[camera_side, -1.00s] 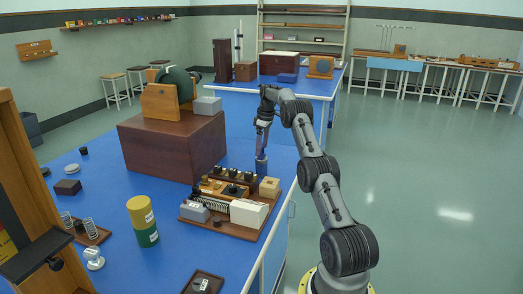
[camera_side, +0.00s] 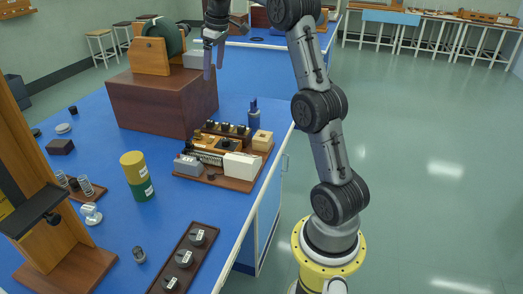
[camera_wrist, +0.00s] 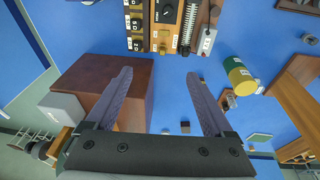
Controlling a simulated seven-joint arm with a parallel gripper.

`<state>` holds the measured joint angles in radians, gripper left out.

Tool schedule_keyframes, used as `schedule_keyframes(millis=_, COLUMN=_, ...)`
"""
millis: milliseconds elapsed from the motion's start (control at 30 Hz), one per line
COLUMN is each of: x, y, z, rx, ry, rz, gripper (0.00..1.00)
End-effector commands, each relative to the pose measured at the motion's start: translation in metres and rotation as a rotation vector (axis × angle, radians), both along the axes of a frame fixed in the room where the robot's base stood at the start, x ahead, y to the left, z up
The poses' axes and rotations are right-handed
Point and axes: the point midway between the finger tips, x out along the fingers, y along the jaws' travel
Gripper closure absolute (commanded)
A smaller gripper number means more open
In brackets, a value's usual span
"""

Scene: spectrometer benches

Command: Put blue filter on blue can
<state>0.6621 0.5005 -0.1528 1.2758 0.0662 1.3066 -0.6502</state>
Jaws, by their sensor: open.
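A small blue can (camera_side: 254,120) stands upright on the blue bench near its right edge, behind the wooden instrument board. A narrower, darker blue piece (camera_side: 253,103) stands up from its top; it may be the blue filter, but it is too small to tell. My gripper (camera_side: 213,72) is raised to the left of the can, over the right end of the large brown box, with its fingers pointing down. In the wrist view my gripper (camera_wrist: 158,73) is open and nothing is between its fingers. I cannot make out the blue can there.
The large brown box (camera_side: 150,105) carries a wooden-framed instrument. The instrument board (camera_side: 238,184) lies in front of the can.

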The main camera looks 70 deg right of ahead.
Motion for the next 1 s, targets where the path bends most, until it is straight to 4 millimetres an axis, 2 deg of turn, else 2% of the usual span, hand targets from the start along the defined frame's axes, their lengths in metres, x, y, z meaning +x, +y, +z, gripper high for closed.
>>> schedule_keyframes(millis=33, x=-0.006, y=0.031, z=0.014, rx=-0.008, ry=-0.016, rz=0.009, gripper=0.13)
schedule_keyframes(millis=233, x=-0.043, y=0.13, z=0.037, rx=-0.016, ry=-0.077, rz=0.013, gripper=0.13)
schedule_keyframes(millis=367, x=-0.081, y=0.186, z=0.038, rx=-0.014, ry=-0.12, rz=0.018, gripper=0.13)
schedule_keyframes(millis=500, x=-0.128, y=0.235, z=0.027, rx=-0.001, ry=-0.168, rz=0.024, gripper=0.13)
schedule_keyframes(millis=633, x=-0.175, y=0.27, z=0.006, rx=0.018, ry=-0.212, rz=0.032, gripper=0.13)
schedule_keyframes(millis=800, x=-0.224, y=0.296, z=-0.027, rx=0.046, ry=-0.259, rz=0.04, gripper=0.13)
schedule_keyframes(millis=900, x=-0.241, y=0.303, z=-0.042, rx=0.06, ry=-0.273, rz=0.041, gripper=0.13)
schedule_keyframes(millis=1000, x=-0.25, y=0.306, z=-0.05, rx=0.067, ry=-0.283, rz=0.042, gripper=0.13)
